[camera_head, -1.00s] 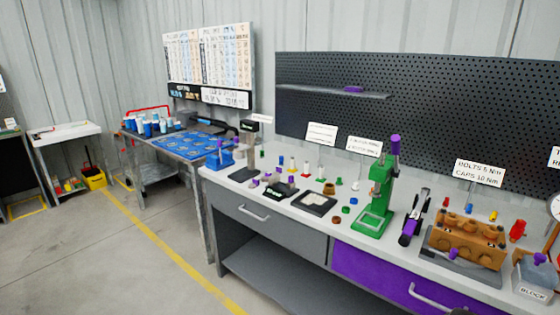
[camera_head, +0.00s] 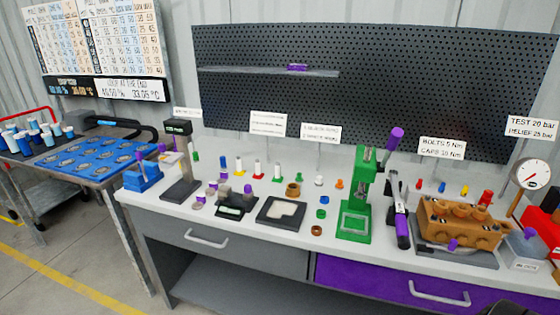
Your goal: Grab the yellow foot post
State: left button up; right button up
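The yellow foot post (camera_head: 239,170) stands upright near the back of the white workbench, left of the middle of the view. It is small, with a yellow base and a pale upper part. A post with a red foot (camera_head: 258,171) stands just right of it, and a blue-footed piece (camera_head: 222,170) just left. A green-footed post (camera_head: 277,174) is further right. Neither of my grippers can be made out in the view, so nothing shows near the post.
A black tray (camera_head: 261,221) and a small scale (camera_head: 222,212) lie in front of the posts. A green press (camera_head: 354,225) stands to the right. A brown pump block (camera_head: 460,233) is further right. The bench's front left strip (camera_head: 165,205) is clear.

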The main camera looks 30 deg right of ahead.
aim_at(239, 173)
jog(key=z, duration=0.9)
jog(key=i, duration=0.8)
jog(key=z, duration=0.8)
